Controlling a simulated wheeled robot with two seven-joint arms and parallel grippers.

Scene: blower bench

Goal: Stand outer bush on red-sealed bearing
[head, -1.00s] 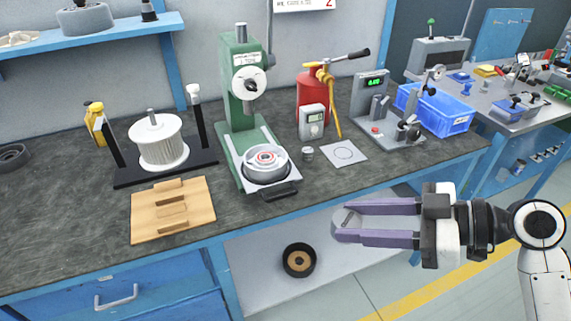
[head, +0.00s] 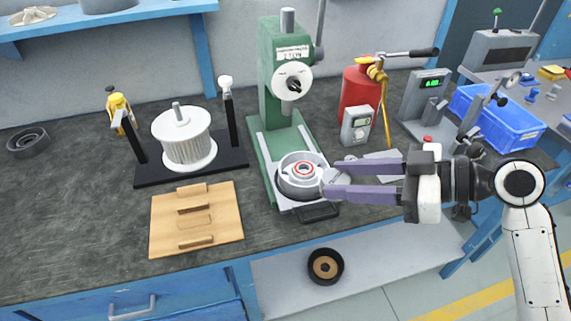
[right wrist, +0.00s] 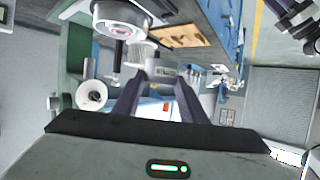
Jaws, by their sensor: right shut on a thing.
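The red-sealed bearing (head: 303,168) shows as a red ring inside a round metal housing (head: 290,186) on the green press's base. My right gripper (head: 328,184) is shut on a small grey metal piece, apparently the outer bush (head: 336,178). The gripper holds it just right of the housing in the head view. The bush also shows between the fingertips in the right wrist view (right wrist: 160,72), where the housing (right wrist: 122,10) is at upper left. The fingers partly hide the bush, and I cannot tell whether it touches the housing.
The green press column (head: 283,95) stands behind the housing. A wooden fixture (head: 230,235) and a white finned rotor (head: 187,140) are to the left.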

